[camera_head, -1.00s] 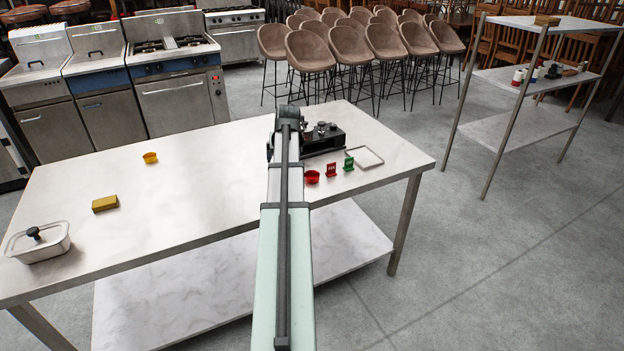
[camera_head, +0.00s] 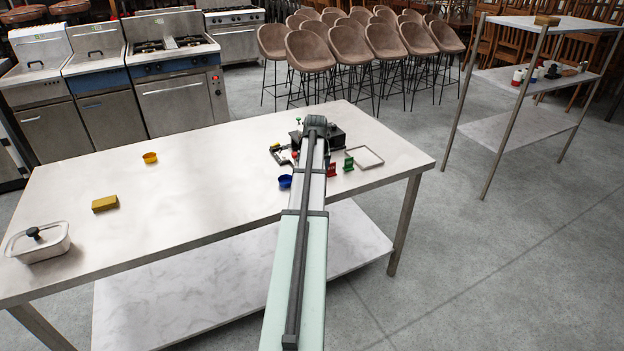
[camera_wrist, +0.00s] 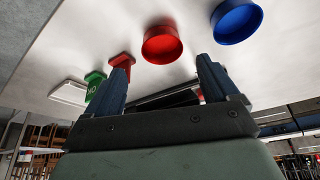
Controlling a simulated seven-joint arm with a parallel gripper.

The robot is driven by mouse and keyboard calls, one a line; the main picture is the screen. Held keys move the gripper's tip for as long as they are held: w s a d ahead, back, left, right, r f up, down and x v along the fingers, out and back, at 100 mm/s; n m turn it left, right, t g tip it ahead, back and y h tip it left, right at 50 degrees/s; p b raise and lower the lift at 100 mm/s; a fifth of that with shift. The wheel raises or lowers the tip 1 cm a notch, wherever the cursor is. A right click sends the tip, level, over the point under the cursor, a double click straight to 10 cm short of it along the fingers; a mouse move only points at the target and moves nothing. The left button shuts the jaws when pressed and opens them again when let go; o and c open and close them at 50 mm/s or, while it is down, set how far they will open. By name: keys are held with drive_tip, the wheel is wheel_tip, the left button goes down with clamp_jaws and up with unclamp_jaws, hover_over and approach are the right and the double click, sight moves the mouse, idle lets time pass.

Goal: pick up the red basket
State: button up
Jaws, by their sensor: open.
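The red basket (camera_wrist: 162,45) is a small round open tub on the pale metal table (camera_head: 205,190). In the wrist view it lies ahead of my gripper (camera_wrist: 162,63), roughly between the lines of its two blue-grey fingers. The fingers are apart with nothing held between them. Whether the fingertips reach the basket's height cannot be told. In the head view my arm hides the red basket and most of my gripper.
A blue basket (camera_head: 285,182) stands just left of it. A red holder (camera_head: 332,169), a green holder (camera_head: 348,164) and a shallow tray (camera_head: 365,163) stand to its right. A black box (camera_head: 335,138) is behind. The table's left middle is mostly clear.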

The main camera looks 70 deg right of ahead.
drive_tip(key=shift+x, duration=2.9)
drive_tip(key=shift+w+a, duration=0.15)
drive_tip(key=c, duration=1.1)
